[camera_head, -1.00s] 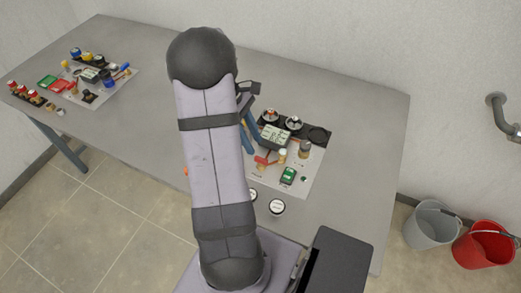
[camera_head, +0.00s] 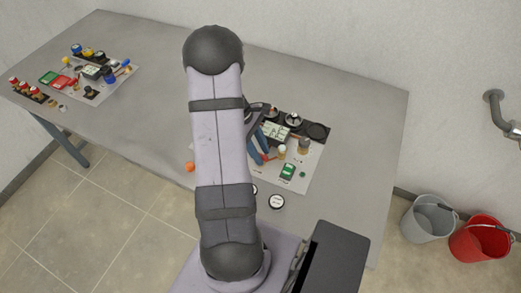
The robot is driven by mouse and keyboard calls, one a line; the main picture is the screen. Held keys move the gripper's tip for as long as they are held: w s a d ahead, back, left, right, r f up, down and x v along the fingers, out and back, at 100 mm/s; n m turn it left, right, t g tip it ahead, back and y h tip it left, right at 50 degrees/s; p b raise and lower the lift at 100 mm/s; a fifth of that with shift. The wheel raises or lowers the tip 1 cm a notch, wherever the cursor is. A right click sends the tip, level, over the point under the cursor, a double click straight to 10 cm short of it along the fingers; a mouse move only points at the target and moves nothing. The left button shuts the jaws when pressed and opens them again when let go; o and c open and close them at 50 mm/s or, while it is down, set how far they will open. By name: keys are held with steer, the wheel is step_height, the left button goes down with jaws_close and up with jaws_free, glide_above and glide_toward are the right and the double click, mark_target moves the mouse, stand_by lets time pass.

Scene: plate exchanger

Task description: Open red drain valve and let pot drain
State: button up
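The red valve handle (camera_head: 267,157) shows on the white panel (camera_head: 309,180) at the right half of the table, partly hidden by my gripper. My gripper (camera_head: 260,154) has blue fingers and points down at the left side of this panel. Its fingers look apart, with their tips close beside the red handle. I cannot tell whether they touch it or are around it. My arm hides the panel's left part. A dark box with a pale label (camera_head: 275,131) stands behind the handle. No pot can be made out for certain.
On the panel are a green block (camera_head: 288,171), a grey cylinder (camera_head: 304,146) and black round parts at the back. An orange ball (camera_head: 190,167) lies left of my arm. Grey (camera_head: 428,222) and red (camera_head: 480,241) buckets stand on the floor.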

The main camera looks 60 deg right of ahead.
jaws_close()
steer(key=shift+n, duration=0.4)
steer(key=shift+n+h, duration=0.6)
steer(key=shift+n, duration=0.4)
steer(key=n+h, duration=0.1)
steer(key=n, duration=0.2)
steer(key=shift+n+t, duration=0.3)
steer(key=n+t+h, duration=0.1)
steer(key=n, duration=0.2)
steer(key=n+h+b, duration=0.1)
steer(key=n, duration=0.2)
steer(key=shift+a+t+b, duration=0.1)
steer(key=shift+t+b, duration=0.2)
steer(key=shift+t, duration=0.1)
steer(key=n+t, duration=0.1)
steer(key=n, duration=0.1)
steer(key=n+t+b, duration=0.1)
steer(key=n, duration=0.2)
steer(key=shift+s+n, duration=0.1)
steer(key=shift+n, duration=0.2)
steer(key=shift+r, duration=0.1)
